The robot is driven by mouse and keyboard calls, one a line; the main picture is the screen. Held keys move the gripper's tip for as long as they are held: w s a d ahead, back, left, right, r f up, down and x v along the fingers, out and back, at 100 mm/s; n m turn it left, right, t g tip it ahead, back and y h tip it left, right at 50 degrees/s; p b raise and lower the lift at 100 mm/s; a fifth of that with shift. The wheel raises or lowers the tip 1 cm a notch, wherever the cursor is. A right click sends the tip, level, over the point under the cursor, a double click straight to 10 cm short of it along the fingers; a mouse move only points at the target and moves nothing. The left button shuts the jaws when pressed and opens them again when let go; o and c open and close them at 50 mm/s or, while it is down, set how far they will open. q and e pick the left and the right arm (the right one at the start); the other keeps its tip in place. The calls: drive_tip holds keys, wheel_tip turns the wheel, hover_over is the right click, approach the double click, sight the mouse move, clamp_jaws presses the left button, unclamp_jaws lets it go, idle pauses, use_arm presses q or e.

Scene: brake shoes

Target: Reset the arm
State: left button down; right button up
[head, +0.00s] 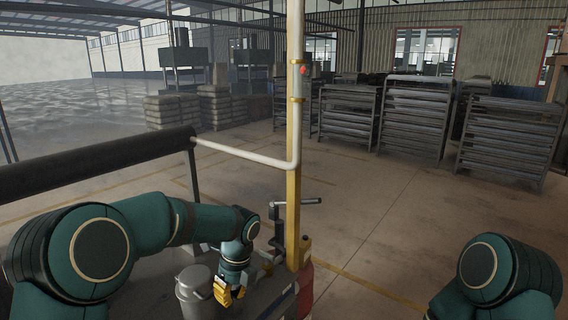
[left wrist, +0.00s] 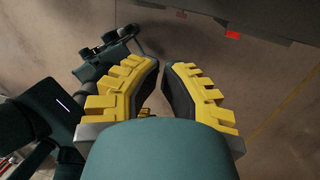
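My left gripper (head: 230,293) points down at the lower middle of the head view, beside a grey lidded canister (head: 194,284). In the left wrist view its two yellow-backed fingers (left wrist: 161,68) stand apart with a narrow gap at the tips. The floor shows between the dark pads, and nothing is held. My left arm is bent and reaches in from the left. Of my right arm only the teal shoulder part shows at the lower right of the head view; my right gripper is out of view.
A yellow post (head: 293,190) with a white pipe stands just right of the left gripper. A vise-like tool with a handle (head: 300,203) is close by. A dark thick rail (head: 90,165) runs at the left. Metal racks (head: 413,115) stand far back; the floor at right is clear.

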use_arm(q)
drive_tip(key=s+d+f+n+h+b, duration=0.1)
drive_tip(key=s+f+n+h, duration=0.15)
drive_tip(key=f, duration=0.45)
drive_tip(key=s+d+f+n+h+b, duration=0.1)
drive_tip(key=s+d+f+n, duration=0.2)
drive_tip(key=f, duration=0.4)
drive_tip(key=s+a+f+n+t+h+b, duration=0.1)
drive_tip(key=s+f+n+t+h+b, duration=0.1)
drive_tip(key=s+f+n, duration=1.2)
drive_tip(key=s+n+t, duration=0.1)
drive_tip(key=s+n, duration=0.1)
drive_tip(key=n, duration=0.5)
drive_tip(key=shift+s+a+f+n+b, duration=0.2)
drive_tip(key=shift+s+a+n+b, duration=0.1)
drive_tip(key=shift+n+b, duration=0.1)
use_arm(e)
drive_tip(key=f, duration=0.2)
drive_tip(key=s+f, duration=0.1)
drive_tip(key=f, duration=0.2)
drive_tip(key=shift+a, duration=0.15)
